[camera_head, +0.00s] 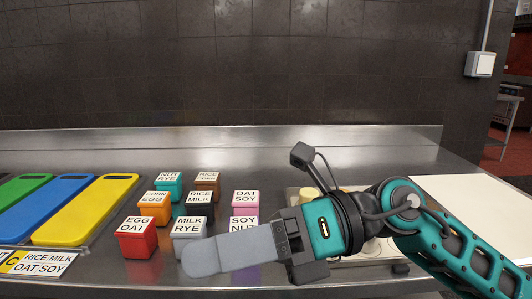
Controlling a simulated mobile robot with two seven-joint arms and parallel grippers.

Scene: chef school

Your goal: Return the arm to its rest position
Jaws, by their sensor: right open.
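My right arm comes in from the right, low over the steel counter. My right gripper (190,264) reaches left across the front of the labelled boxes. Its near grey finger shows side-on and hides the other finger; nothing held shows. The finger overlaps the lower part of a grey box marked MILK RYE (189,227) and a purple box marked SOY NUT (243,222) in the picture. Whether it touches them I cannot tell. My left gripper is not in view.
Other boxes stand near: red EGG OAT (138,243), orange CORN EGG (154,213), teal NUT RYE (169,183), brown RICE CORN (207,180), black RICE MILK (199,200), pink OAT SOY (245,199). Coloured boards, including a yellow one (90,210), lie left. A white board (475,205) lies right.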

